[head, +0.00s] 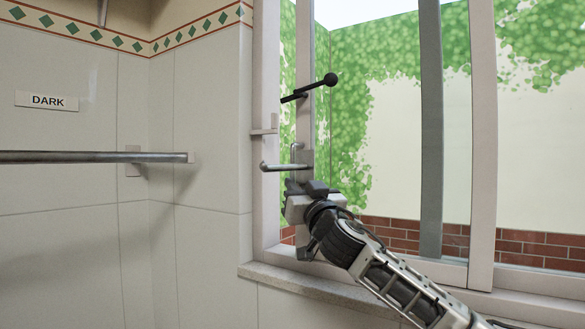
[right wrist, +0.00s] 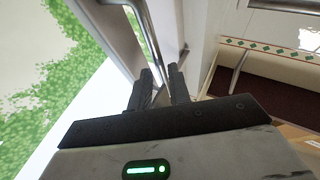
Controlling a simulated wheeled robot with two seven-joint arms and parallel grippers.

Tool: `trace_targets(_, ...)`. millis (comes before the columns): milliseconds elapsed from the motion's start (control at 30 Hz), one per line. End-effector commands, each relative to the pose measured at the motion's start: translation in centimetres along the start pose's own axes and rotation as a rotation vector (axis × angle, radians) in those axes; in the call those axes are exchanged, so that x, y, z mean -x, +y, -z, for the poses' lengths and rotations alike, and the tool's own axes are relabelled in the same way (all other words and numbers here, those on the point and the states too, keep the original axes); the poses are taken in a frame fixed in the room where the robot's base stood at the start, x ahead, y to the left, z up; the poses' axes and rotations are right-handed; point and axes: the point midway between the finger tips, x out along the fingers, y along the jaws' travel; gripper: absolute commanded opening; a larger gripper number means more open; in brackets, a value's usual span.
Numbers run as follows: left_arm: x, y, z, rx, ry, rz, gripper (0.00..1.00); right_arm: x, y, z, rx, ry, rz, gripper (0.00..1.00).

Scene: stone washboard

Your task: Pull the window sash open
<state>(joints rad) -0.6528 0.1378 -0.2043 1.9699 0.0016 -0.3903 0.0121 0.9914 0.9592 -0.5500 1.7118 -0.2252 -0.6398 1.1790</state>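The window sash has a pale left stile (head: 306,125) with a dark ball-ended lever (head: 308,88) on it. A strip of foliage shows between this stile and the left jamb of the frame. A grey metal pull handle (head: 283,167) sticks out from the stile below the lever. My right gripper (head: 300,188) is just below the handle, close to the stile. In the right wrist view, its two dark fingers (right wrist: 162,88) stand apart, with the metal bar (right wrist: 148,35) running down toward the gap. I cannot tell whether they touch it. My left gripper is not in view.
A horizontal metal rail (head: 95,157) juts along the tiled wall at left, below a DARK sign (head: 47,101). A stone sill (head: 310,287) runs under the window. A grey vertical bar (head: 430,130) and a pale post (head: 483,140) stand to the right.

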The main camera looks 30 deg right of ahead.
Motion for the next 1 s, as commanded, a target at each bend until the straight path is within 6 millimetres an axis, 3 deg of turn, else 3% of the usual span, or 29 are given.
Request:
trace_targets(100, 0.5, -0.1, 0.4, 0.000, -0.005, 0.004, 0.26, -1.9, 0.0, 0.3, -0.001, -0.001, -0.001, 0.19)
trace_targets(300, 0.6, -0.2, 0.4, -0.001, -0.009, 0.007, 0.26, -3.3, -0.1, 0.0, 0.001, -0.001, 0.000, 0.19)
trace_targets(600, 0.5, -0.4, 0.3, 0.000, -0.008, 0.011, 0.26, -3.4, -0.1, -0.1, 0.001, 0.000, 0.001, 0.19)
trace_targets(667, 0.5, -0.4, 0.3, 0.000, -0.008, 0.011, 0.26, -3.4, -0.1, -0.1, 0.000, 0.000, 0.001, 0.02)
trace_targets(700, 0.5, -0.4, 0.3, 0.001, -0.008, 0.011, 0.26, -3.4, -0.1, -0.1, 0.000, 0.000, 0.001, 0.00)
trace_targets(867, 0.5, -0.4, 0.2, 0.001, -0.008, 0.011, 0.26, -3.3, 0.1, -0.1, 0.001, -0.001, 0.000, 0.00)
trace_targets(1000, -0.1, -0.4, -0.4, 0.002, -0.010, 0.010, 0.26, -2.3, 1.5, 0.0, 0.007, -0.001, -0.014, 0.00)
